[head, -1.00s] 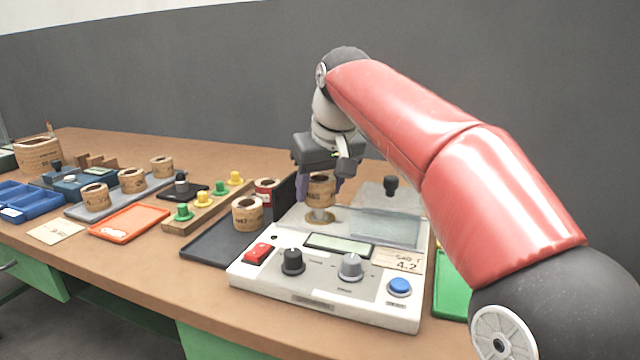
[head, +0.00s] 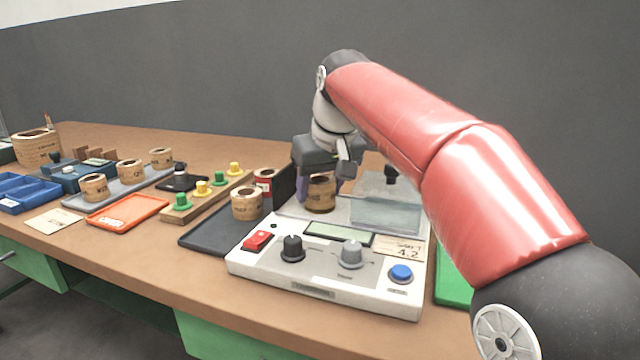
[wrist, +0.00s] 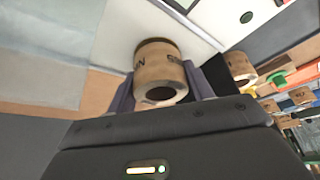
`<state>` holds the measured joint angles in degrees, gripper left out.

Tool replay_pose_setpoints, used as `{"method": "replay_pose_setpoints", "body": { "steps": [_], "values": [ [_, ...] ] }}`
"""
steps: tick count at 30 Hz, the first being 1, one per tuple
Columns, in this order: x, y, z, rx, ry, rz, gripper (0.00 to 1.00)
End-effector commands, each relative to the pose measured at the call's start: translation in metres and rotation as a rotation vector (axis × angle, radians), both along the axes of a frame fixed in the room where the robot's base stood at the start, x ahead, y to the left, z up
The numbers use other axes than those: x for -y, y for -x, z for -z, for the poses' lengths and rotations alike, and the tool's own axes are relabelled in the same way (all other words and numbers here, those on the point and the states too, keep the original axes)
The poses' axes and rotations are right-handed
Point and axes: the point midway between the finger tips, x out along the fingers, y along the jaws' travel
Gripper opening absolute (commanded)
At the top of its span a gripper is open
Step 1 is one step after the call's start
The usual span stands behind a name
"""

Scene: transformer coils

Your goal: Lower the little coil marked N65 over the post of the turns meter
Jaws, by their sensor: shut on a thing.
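The little coil (head: 320,194) is a tan paper-wrapped ring with dark lettering, too small to read fully. My gripper (head: 318,188) is shut on it, one finger on each side, over the back left part of the turns meter (head: 325,285). The coil also shows in the wrist view (wrist: 160,75), between the fingers, with its dark bore facing the camera. The coil hides the post. It sits low at the meter's top, and I cannot tell whether it touches the surface.
A black tray (head: 205,238) with another coil (head: 247,203) lies left of the meter. A dark upright panel stands close left of my gripper. A clear cover with a black knob (head: 391,175) is at the right. Peg rack (head: 190,212) and orange tray (head: 127,211) are farther left.

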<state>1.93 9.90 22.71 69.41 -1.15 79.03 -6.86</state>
Motion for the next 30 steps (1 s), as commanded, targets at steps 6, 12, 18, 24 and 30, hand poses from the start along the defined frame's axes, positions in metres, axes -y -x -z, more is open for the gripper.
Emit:
{"method": "replay_pose_setpoints", "body": {
  "steps": [6,12,18,24,30],
  "values": [
    [-0.0001,0.0001,0.0053,0.001,0.000,0.000,0.57],
    [0.0000,0.0001,0.0053,0.000,0.000,0.000,0.77],
    [0.0000,0.0000,0.0057,-0.001,0.000,0.000,0.83],
    [0.0000,0.0000,0.0056,-0.001,0.000,0.000,0.95],
    [0.0000,0.0001,0.0027,0.000,0.000,0.000,0.95]
  ]
}}
